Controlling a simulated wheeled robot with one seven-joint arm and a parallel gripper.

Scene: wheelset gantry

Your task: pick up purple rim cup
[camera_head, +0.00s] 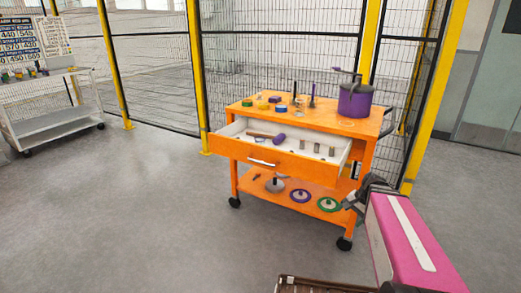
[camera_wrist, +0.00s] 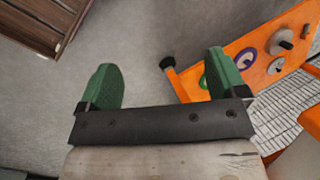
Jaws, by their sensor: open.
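A round piece with a purple rim (camera_head: 301,195) lies on the lower shelf of the orange cart (camera_head: 300,168), between a grey stemmed disc (camera_head: 275,184) and a green-rimmed piece (camera_head: 328,204). In the wrist view the purple rim (camera_wrist: 245,58) shows at the right, beyond the right finger; the green-rimmed piece (camera_wrist: 203,81) is partly hidden by that finger. In the head view my gripper (camera_head: 356,198) is near the cart's front right corner and looks dark.
The cart's drawer (camera_head: 290,146) stands open above the lower shelf, holding several small parts. A purple pot (camera_head: 355,100) and small items stand on top. A mesh fence (camera_head: 285,60) is behind. A brown slatted object (camera_wrist: 45,22) lies at the wrist view's upper left.

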